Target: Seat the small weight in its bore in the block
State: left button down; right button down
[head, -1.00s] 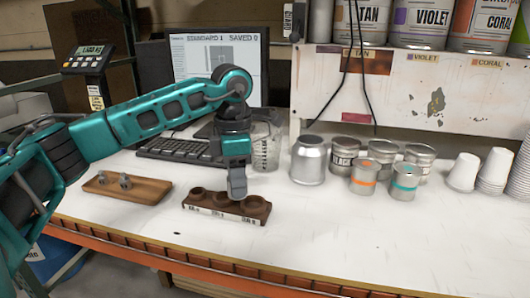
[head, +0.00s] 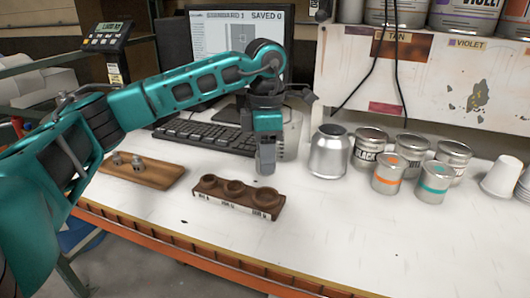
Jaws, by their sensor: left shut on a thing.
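The block (head: 232,205) is a brown bar with round bores along its top and pale labels on its front. It lies on the white bench, and its bores look dark and open. My left gripper (head: 265,168) points down just behind the right half of the block. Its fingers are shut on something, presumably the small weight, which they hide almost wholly. I cannot tell the gap between fingertips and bench. Two metal weights (head: 137,163) stand on a wooden tray (head: 160,176) to the left. My right gripper is not in view.
A keyboard (head: 208,135) and monitor (head: 240,50) are behind the arm. A silver pot (head: 329,152) and several tins (head: 390,174) stand to the right. White cups (head: 502,177) are farther right. The bench front edge (head: 190,250) is close; the bench right of the block is clear.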

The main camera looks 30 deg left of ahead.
pick_arm(q)
jog(key=shift+f+b, duration=1.55)
jog(key=shift+f, duration=1.2)
jog(key=shift+f+b, duration=0.85)
jog(key=shift+f, duration=0.25)
jog(key=shift+r, duration=0.15)
jog(key=shift+r+p, duration=0.7)
jog(key=shift+p, duration=0.05)
jog(key=shift+f+b, duration=0.65)
jog(key=shift+f, duration=0.35)
jog(key=shift+r, duration=0.2)
jog(key=shift+r+p, duration=0.7)
jog(key=shift+p, duration=0.05)
jog(key=shift+d, duration=0.1)
